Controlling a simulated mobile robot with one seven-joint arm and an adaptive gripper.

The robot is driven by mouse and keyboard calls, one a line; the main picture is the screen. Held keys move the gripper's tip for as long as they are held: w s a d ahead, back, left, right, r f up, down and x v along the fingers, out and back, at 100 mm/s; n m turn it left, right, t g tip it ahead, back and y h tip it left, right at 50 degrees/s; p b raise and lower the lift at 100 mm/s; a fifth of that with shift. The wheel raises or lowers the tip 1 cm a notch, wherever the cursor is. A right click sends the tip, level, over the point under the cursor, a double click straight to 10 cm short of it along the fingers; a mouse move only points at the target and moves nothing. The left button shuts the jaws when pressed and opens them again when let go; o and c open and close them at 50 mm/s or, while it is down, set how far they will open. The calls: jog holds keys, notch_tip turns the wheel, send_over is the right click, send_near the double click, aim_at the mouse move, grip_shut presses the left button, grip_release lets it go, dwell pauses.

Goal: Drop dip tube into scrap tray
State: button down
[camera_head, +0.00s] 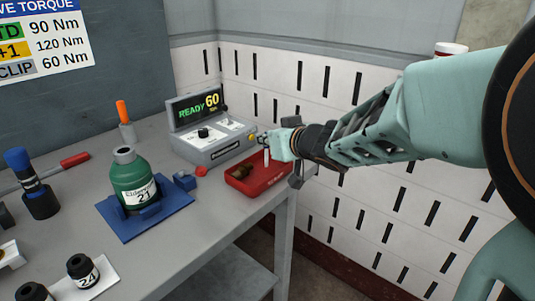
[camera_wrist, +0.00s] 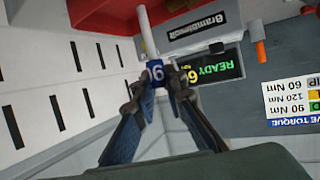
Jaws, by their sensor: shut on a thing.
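My gripper (camera_head: 270,142) is above the red scrap tray (camera_head: 282,176) at the table's right edge. It is shut on the dip tube, a thin white tube (camera_head: 266,157) that hangs down over the tray. A small brown item (camera_head: 242,170) lies inside the tray. Whether the tube's lower end touches the tray cannot be told.
A grey torque unit (camera_head: 212,145) reading READY 60 stands just left of the tray. A green bottle (camera_head: 132,181) labelled 21 sits on a blue base (camera_head: 165,222). A slotted white wall (camera_head: 330,110) stands behind. The table front is clear near the tray.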

jog(key=c, duration=1.9)
grip_release()
jog(key=shift+r, duration=0.1)
